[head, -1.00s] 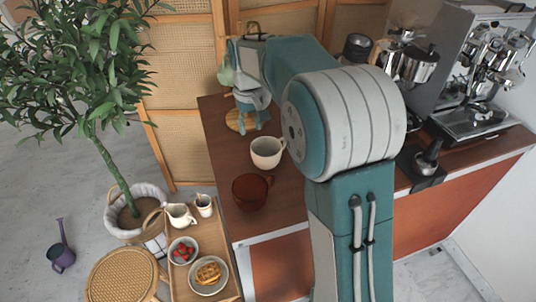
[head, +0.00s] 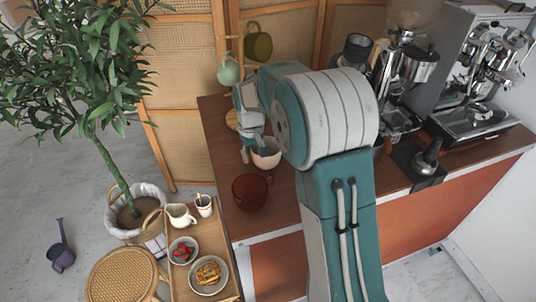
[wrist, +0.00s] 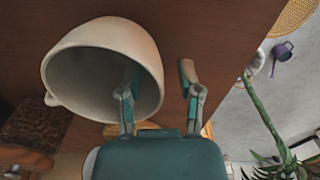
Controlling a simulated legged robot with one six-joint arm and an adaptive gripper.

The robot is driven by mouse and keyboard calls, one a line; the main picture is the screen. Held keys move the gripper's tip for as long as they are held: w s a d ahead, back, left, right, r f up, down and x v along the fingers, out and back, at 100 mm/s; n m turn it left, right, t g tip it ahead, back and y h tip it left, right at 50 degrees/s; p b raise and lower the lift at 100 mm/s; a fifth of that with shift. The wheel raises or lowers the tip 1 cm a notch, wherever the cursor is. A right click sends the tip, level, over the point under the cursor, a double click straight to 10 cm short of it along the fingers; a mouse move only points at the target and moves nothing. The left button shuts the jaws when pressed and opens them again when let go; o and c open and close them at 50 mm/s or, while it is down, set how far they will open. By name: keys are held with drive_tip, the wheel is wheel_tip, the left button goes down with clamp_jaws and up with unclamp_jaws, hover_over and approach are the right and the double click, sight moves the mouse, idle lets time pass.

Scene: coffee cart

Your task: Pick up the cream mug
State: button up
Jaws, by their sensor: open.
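The cream mug (head: 267,160) stands on the brown wooden counter (head: 220,140), partly hidden by my arm in the head view. In the wrist view the mug (wrist: 105,65) is large and close at left, its open mouth facing the camera and its handle at the lower left. My gripper (wrist: 158,80) is open and empty. In the wrist view one finger overlaps the mug's mouth and the other is outside its right edge, so the rim lies between them; I cannot tell how deep the finger is. In the head view my gripper (head: 247,148) is at the mug's left side.
A brown translucent cup (head: 250,192) stands in front of the mug. Mugs hang behind on a stand, a green one (head: 229,70) and an olive one (head: 258,44). The espresso machine (head: 470,90) is at right. A low tray (head: 190,290) with dishes is at left.

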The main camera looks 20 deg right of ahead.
clamp_jaws()
drive_tip(key=shift+r, duration=0.55)
wheel_tip(320, 180, up, 2)
drive_tip(key=shift+r, duration=0.1)
drive_tip(key=s+a+r, duration=0.1)
drive_tip(key=s+r, duration=0.8)
drive_tip(key=s, duration=0.5)
drive_tip(key=shift+a+r, duration=0.4)
